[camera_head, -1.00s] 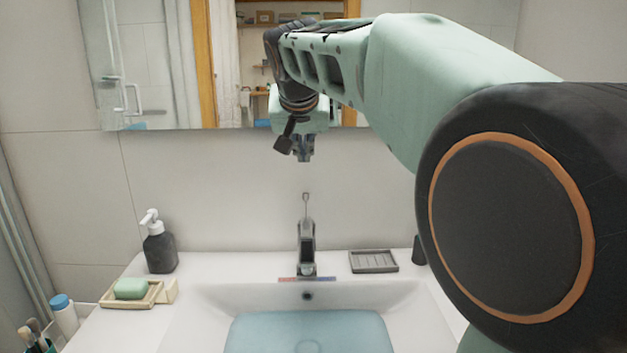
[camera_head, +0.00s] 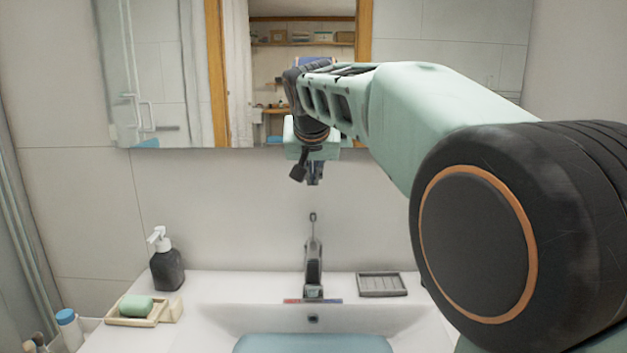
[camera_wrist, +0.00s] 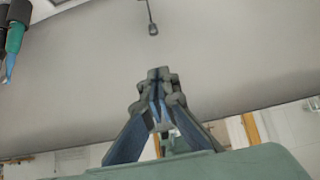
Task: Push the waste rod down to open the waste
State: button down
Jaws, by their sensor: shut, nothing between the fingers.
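The waste rod (camera_head: 313,219) is thin and grey with a small knob on top. It stands raised behind the grey faucet (camera_head: 313,265) at the back of the sink. The rod also shows at the top of the wrist view (camera_wrist: 153,27). My gripper (camera_head: 315,183) is shut and empty, pointing down. In the head view its tips are a little above the knob, with a visible gap. In the wrist view my gripper's closed fingertips (camera_wrist: 160,73) are apart from the knob. The sink basin (camera_head: 250,318) holds bluish water; its drain is out of view.
A dark soap pump (camera_head: 168,268) and a green soap bar (camera_head: 136,305) on a tray (camera_head: 117,319) stand left of the faucet. A grey soap dish (camera_head: 382,285) lies to the right. The wall and mirror (camera_head: 170,75) are behind. The air around the rod looks clear.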

send_over(313, 215)
notch_tip(313, 215, down, 6)
jog(key=r, duration=0.1)
jog(key=shift+s+f+b, duration=0.2)
jog(key=shift+s+f, duration=0.05)
jog(key=shift+f, duration=0.75)
jog(key=shift+s+f+b, duration=0.2)
jog(key=shift+s+f, duration=0.05)
jog(key=shift+f, duration=0.7)
jog(key=shift+f+b, duration=0.9)
jog(key=shift+f, duration=0.3)
jog(key=shift+r, duration=0.1)
